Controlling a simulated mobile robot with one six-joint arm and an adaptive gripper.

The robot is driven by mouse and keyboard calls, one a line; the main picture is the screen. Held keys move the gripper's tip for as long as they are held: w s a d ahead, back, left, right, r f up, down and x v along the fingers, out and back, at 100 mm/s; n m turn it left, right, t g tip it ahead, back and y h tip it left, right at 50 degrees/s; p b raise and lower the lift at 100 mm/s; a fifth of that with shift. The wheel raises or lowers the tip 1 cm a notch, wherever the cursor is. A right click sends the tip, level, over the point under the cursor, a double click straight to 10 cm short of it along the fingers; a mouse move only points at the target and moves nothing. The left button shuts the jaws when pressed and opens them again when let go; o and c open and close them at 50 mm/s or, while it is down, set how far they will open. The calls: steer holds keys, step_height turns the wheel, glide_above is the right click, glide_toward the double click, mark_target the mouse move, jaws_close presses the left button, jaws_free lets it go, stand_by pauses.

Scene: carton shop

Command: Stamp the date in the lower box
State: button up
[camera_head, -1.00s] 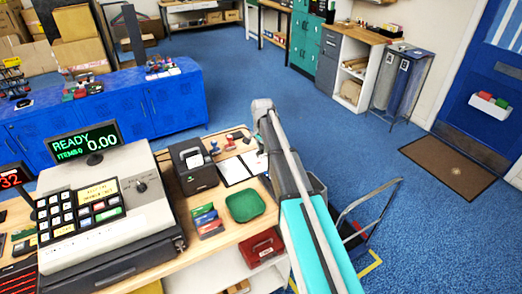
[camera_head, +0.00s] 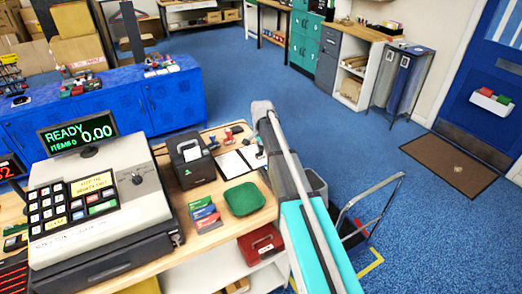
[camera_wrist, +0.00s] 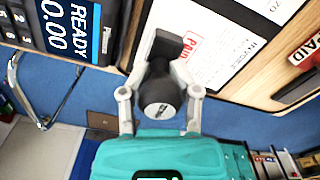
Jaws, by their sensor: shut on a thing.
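My gripper (camera_wrist: 160,92) is shut on a stamp with a dark rounded handle (camera_wrist: 160,104) in the wrist view. The stamp's black lower part points toward a white printed sheet (camera_wrist: 222,38) and covers some of it. I cannot tell whether it touches the paper. The sheet bears a red PAID mark and printed lines; a lower box cannot be made out. In the head view the sheets lie on a dark clipboard (camera_head: 232,164) on the counter. My arm hides most of my gripper there.
The cash register (camera_head: 95,205) fills the left of the counter, with a black printer (camera_head: 190,160) beside the clipboard. A PAID stamp (camera_wrist: 306,50) lies right of the sheet in the wrist view.

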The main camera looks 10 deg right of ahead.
steer(key=shift+f+b, duration=0.6)
steer(key=shift+f, duration=0.25)
steer(key=shift+f+b, duration=0.6)
stand_by(2.4)
steer(key=shift+r, duration=0.1)
steer(key=shift+r+p, duration=3.45)
steer(key=shift+p, duration=0.1)
